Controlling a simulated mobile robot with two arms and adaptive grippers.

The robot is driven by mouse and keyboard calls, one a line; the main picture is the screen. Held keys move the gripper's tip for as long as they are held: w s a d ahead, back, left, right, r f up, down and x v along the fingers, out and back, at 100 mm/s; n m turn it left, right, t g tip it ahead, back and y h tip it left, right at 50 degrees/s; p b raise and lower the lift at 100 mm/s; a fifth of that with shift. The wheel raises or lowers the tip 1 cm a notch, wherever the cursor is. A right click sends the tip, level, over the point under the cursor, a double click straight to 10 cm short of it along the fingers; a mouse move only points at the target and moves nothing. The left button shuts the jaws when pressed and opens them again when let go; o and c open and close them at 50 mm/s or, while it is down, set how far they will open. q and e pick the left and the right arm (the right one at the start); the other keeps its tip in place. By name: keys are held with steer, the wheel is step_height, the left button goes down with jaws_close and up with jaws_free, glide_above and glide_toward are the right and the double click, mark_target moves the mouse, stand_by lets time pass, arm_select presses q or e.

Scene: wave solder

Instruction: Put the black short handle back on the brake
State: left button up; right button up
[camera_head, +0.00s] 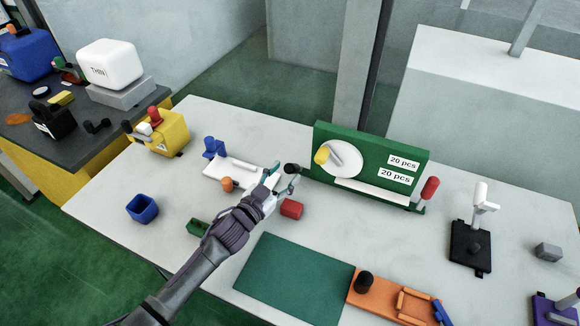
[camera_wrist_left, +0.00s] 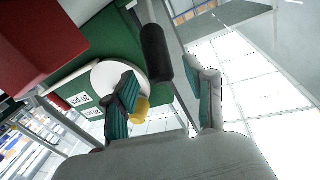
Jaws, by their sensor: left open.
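A short black handle (camera_head: 291,169) stands at the end of the white fixture (camera_head: 228,172), by the green board. In the left wrist view the black handle (camera_wrist_left: 156,53) is upright on a grey rod. My left gripper (camera_head: 284,180) reaches in from the lower left, its fingertips close to that handle. In the wrist view the left gripper (camera_wrist_left: 163,98) is open, with its two green-padded fingers apart and the handle showing between and beyond them. I cannot tell whether they touch it. Which fixture is the brake is not clear. My right gripper is not in view.
A red cylinder (camera_head: 291,208) lies just right of the left gripper. The green board (camera_head: 375,153) with a white disc stands behind it. An orange fixture (camera_head: 385,296), a green mat (camera_head: 292,275) and a blue bin (camera_head: 143,209) are on the table.

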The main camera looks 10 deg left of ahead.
mark_target(290, 169)
arm_select(q)
steer(key=shift+x, duration=1.5)
jaws_close()
